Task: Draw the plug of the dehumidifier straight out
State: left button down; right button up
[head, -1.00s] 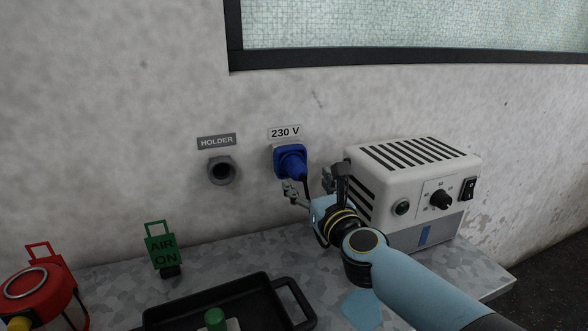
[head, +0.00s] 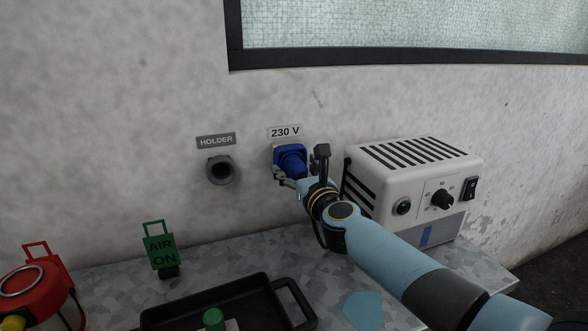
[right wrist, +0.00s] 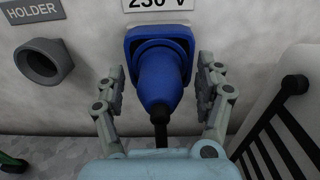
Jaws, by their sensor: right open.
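The blue plug (head: 291,165) sits in the blue 230 V wall socket (head: 282,149). In the right wrist view the plug (right wrist: 160,85) points out from the socket (right wrist: 158,33), with its dark cable hanging below. My right gripper (right wrist: 161,82) is open, one finger on each side of the plug, with visible gaps on both sides. In the head view the right gripper (head: 292,175) is at the plug and partly covers it. The dehumidifier (head: 412,185) is a white box with black vent slots, right of the socket. My left gripper is not in view.
A grey holder (head: 222,170) is on the wall left of the socket. A black tray (head: 208,300), a green AIR ON tag (head: 160,248) and a red item (head: 40,284) are on the speckled bench. The dehumidifier's side is close to my right gripper.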

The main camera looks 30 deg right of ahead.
jog(key=shift+c, duration=0.4)
dwell(0.4)
grip_shut()
jog(key=shift+s, duration=0.1)
dwell(0.4)
jog(key=shift+p+v, duration=0.4)
jog(key=shift+v, duration=2.5)
